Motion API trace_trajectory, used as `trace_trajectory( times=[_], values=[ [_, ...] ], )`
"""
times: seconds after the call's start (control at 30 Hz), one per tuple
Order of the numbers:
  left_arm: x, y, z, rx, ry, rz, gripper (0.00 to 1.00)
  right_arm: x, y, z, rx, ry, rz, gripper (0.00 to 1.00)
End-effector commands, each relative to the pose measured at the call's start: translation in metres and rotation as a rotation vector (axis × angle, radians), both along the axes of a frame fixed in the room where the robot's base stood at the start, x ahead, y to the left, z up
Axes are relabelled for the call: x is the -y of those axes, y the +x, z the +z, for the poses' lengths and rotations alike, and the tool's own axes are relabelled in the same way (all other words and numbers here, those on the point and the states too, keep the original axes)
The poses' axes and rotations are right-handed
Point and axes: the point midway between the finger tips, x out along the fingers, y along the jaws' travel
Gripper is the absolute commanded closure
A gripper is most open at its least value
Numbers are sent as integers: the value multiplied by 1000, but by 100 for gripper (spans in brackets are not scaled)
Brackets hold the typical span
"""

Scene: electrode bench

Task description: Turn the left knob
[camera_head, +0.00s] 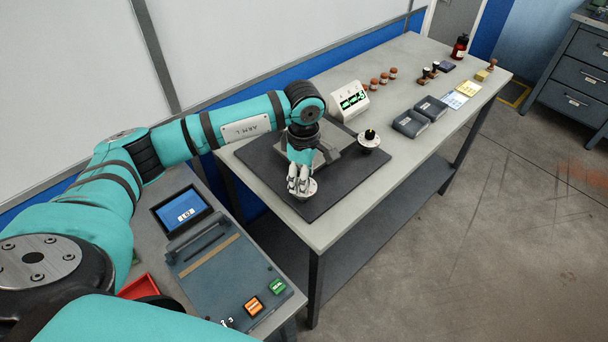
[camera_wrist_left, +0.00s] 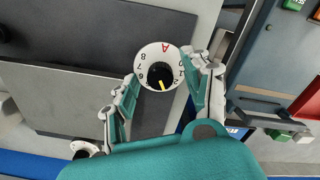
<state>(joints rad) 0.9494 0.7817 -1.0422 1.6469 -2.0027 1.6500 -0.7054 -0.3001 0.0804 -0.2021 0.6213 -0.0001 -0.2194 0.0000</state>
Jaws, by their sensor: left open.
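The left knob (camera_head: 311,190) sits on a round white dial at the near part of the dark mat. In the left wrist view the knob (camera_wrist_left: 158,75) is black with a yellow pointer, which points toward the bottom of the picture; the dial around it bears numbers and a red A. My left gripper (camera_head: 298,184) is over it, pointing down. In the left wrist view the left gripper (camera_wrist_left: 165,74) is open, with one finger on each side of the knob. I cannot tell whether either finger touches it. My right gripper is out of view.
A second black knob on a white dial (camera_head: 370,140) stands at the mat's right. Behind is a white box with a green display (camera_head: 349,101). Grey trays (camera_head: 410,123) lie further right. A control panel (camera_head: 215,275) with buttons is at the near left.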

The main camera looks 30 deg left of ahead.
Motion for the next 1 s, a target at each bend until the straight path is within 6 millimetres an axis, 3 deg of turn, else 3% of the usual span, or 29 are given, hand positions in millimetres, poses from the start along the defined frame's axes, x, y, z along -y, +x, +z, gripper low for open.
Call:
trace_trajectory(
  times=[0.13,0.5,0.77,1.0],
  values=[
    [0,0,0,0,0,0,52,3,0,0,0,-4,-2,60],
    [0,0,0,0,-1,0,100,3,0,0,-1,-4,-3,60],
    [0,0,-1,0,-1,-20,100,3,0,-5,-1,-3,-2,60],
    [0,0,-4,1,-1,-131,100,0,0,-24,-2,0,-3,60]
  ],
)
